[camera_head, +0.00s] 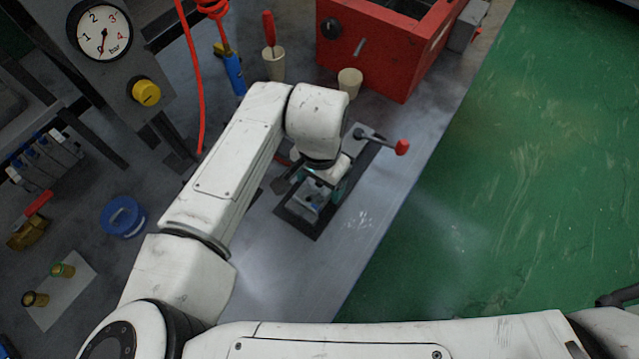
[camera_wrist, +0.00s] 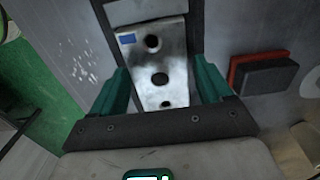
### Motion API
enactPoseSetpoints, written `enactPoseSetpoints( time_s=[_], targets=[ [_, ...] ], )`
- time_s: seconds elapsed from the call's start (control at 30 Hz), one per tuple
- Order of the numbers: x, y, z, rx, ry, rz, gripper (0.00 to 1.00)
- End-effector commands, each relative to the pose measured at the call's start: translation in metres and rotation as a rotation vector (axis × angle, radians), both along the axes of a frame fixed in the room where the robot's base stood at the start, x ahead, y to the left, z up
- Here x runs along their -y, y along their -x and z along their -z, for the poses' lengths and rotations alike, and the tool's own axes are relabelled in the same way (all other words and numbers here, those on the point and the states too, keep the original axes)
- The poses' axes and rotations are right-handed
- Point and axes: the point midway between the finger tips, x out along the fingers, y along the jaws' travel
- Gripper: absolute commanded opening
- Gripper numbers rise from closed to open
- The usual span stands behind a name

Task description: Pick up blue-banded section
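A silver metal block (camera_wrist: 160,60) with a small blue patch at one corner and several dark holes lies below my gripper (camera_wrist: 159,70) in the wrist view. It sits in a dark frame. The teal fingers stand apart on either side of it; I cannot tell whether they touch it. In the head view my gripper (camera_head: 318,182) is low over the dark frame (camera_head: 290,218), and the block (camera_head: 308,203) shows partly beneath it. Its far part is hidden by my wrist. Silver blocks with blue parts (camera_head: 45,158) also stand at the far left.
A red-knobbed lever (camera_head: 400,147) sticks out beside the frame. A red box (camera_head: 375,45) and two beige cups (camera_head: 350,80) stand behind. A red-and-black pad (camera_wrist: 262,72) lies right of the fingers. A blue round item (camera_head: 122,216) lies left. The bench's right edge borders green floor.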

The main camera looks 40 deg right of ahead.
Motion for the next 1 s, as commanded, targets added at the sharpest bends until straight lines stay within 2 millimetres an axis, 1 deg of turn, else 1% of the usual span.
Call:
enactPoseSetpoints(
  time_s=[0.03, 0.07, 0.67, 0.7, 1.0],
  targets=[
    [0.0000, 0.0000, -0.0002, 0.000, 0.000, 0.000, 0.73],
    [0.0000, 0.0000, -0.0002, 0.000, 0.000, 0.000, 0.70],
    [0.0000, 0.0001, -0.0004, 0.000, 0.000, 0.000, 0.13],
    [0.0001, -0.0001, -0.0009, 0.000, 0.001, 0.000, 0.11],
    [0.0001, -0.0003, -0.0032, 0.000, 0.001, 0.000, 0.11]
  ],
)
